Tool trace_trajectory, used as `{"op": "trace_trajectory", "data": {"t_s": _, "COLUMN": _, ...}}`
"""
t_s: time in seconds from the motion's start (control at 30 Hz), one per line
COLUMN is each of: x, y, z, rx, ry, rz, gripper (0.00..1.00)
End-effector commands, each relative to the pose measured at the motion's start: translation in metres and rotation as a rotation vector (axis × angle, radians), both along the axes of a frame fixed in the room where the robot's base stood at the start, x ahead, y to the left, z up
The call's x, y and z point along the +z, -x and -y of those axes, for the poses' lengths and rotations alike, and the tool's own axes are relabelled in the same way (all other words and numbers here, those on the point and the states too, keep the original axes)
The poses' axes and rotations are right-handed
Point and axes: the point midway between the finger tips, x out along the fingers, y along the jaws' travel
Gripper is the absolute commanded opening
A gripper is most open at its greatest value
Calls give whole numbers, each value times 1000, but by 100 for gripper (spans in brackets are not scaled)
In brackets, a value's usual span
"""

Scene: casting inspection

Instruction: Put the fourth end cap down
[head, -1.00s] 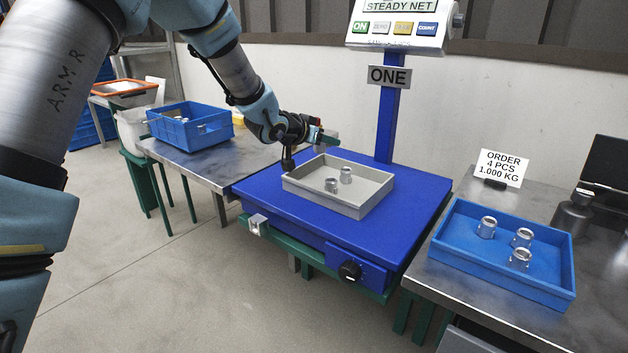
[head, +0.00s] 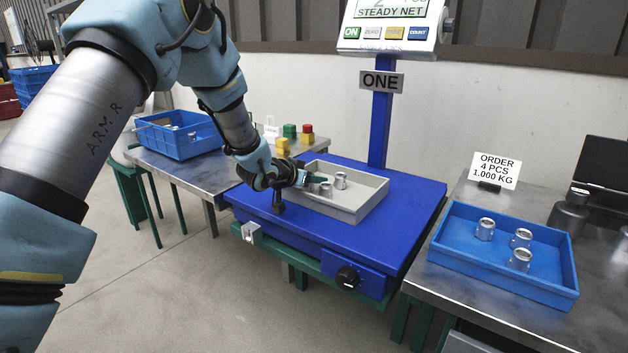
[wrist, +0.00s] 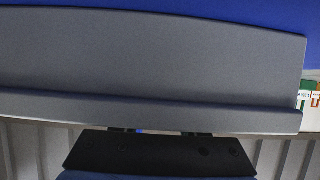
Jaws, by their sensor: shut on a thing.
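My gripper (head: 317,183) is low inside the grey tray (head: 357,213) on the blue scale, reaching in over its left side. It is shut on the nearer silver end cap (head: 326,189), whose left side is partly hidden by the fingers. A second end cap (head: 341,179) stands upright just behind and to the right. Three more end caps stand upright in the blue tray (head: 535,283) at the right: one at its left (head: 485,229), one at the back (head: 522,238), one in front (head: 520,259). The wrist view shows no cap or fingertips, only a grey surface above my dark gripper body.
The scale's post, with a sign reading ONE (head: 382,81), rises behind the grey tray. A blue crate (head: 182,146) with metal parts stands on the left table, near several coloured blocks.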

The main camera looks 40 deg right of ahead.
Motion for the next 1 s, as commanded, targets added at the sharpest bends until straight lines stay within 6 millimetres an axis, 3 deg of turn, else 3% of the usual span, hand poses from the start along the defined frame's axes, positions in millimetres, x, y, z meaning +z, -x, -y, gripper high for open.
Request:
{"op": "trace_trajectory", "data": {"t_s": 0.23, "x": -3, "y": 0, "z": 0, "rx": 0, "ry": 0, "rz": 0, "gripper": 0}}
{"op": "trace_trajectory", "data": {"t_s": 0.27, "x": -3, "y": 0, "z": 0, "rx": 0, "ry": 0, "rz": 0, "gripper": 44}}
{"op": "trace_trajectory", "data": {"t_s": 0.37, "x": -2, "y": 0, "z": 0, "rx": 0, "ry": 0, "rz": 0, "gripper": 54}}
{"op": "trace_trajectory", "data": {"t_s": 0.7, "x": 3, "y": 0, "z": -2, "rx": 0, "ry": 0, "rz": -1, "gripper": 54}}
{"op": "trace_trajectory", "data": {"t_s": 1.0, "x": 28, "y": 13, "z": -50, "rx": 2, "ry": -1, "rz": -2, "gripper": 54}}
